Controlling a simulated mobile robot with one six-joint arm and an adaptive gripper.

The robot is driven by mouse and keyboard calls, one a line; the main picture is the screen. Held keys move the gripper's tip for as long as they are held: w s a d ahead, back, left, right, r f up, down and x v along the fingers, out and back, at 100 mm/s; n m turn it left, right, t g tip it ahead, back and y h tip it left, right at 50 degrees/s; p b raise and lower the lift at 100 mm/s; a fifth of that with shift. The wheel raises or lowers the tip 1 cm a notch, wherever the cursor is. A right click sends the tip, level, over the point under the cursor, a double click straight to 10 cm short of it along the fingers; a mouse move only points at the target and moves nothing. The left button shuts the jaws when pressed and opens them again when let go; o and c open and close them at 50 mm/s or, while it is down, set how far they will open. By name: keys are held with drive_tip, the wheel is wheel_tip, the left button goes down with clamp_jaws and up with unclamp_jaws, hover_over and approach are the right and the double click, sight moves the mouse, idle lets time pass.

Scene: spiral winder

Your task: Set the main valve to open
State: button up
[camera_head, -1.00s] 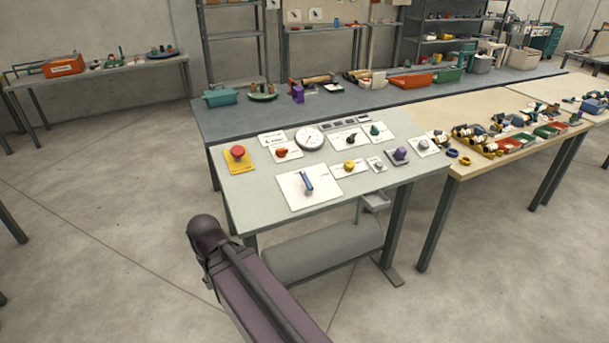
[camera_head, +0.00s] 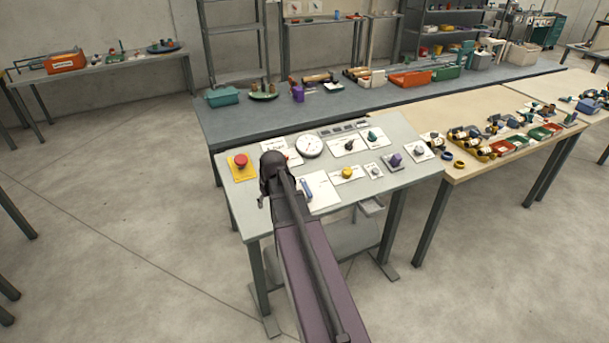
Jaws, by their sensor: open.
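The control panel (camera_head: 395,185) is a pale tilted tabletop with several controls on white plates. A blue lever (camera_head: 306,189) on a large white plate (camera_head: 324,193) stands near the front edge; it looks like the main valve, but the labels are too small to read. My arm (camera_head: 300,245) covers the left part of this plate and perhaps part of the lever. The lever's exact angle is hard to tell.
A red mushroom button (camera_head: 240,160) on a yellow plate is left of my arm. A round gauge (camera_head: 309,146), a yellow knob (camera_head: 346,173) and a purple knob (camera_head: 395,160) are also on the panel. A wooden table (camera_head: 455,120) with small parts stands to the right. The floor at left is clear.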

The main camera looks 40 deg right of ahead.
drive_tip(key=m+t+h+p, duration=0.1)
drive_tip(key=p, duration=0.4)
approach(304, 182)
drive_tip(key=v, duration=0.3)
drive_tip(key=shift+s+r+t, duration=0.1)
drive_tip(key=shift+s+t, duration=0.2)
drive_tip(key=b+x, duration=1.3)
drive_tip(key=x, duration=0.1)
clamp_jaws()
